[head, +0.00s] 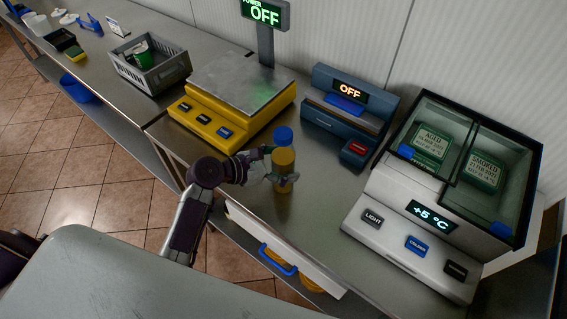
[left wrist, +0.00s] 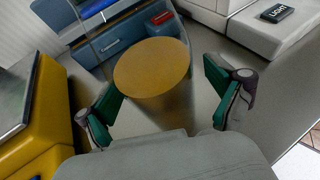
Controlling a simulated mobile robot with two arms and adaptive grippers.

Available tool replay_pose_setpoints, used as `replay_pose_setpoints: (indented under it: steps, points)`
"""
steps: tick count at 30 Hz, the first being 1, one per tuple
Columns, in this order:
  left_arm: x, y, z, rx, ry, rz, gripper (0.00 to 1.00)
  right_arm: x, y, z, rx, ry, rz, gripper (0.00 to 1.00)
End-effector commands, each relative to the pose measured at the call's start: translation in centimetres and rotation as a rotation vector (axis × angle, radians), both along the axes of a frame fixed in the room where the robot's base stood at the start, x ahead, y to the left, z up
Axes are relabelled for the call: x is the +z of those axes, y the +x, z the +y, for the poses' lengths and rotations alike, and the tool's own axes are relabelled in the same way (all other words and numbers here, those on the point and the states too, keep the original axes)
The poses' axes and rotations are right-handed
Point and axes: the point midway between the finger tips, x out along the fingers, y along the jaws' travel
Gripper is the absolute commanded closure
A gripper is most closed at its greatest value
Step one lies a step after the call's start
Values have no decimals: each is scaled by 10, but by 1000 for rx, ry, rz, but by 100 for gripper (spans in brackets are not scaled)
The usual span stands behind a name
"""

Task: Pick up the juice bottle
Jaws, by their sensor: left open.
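In the left wrist view the juice bottle (left wrist: 152,70) shows as an orange disc with clear walls between the green-padded fingers of the left gripper (left wrist: 164,102). The fingers are spread, with a visible gap on each side. My right gripper is not in view.
The yellow scale (head: 215,125) stands left of the bottle, a blue device reading OFF (head: 345,118) behind it. A white cooler (head: 385,215) with glass compartments stands to the right. A grey crate (head: 165,78) is farther left.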

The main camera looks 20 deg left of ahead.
Motion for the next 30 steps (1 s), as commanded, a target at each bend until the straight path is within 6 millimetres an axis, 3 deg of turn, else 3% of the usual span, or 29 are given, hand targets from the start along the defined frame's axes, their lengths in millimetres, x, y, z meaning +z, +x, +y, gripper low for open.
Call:
replay_pose_setpoints:
  steps: [5, 20, 30]
  points:
    - [0, 0, 0, 0, 0, 0, 9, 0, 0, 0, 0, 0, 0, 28]
    - [0, 0, 0, 0, 0, 0, 92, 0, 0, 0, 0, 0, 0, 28]
    - [5, 0, 0, 0, -1, -4, 94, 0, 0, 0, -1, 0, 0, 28]
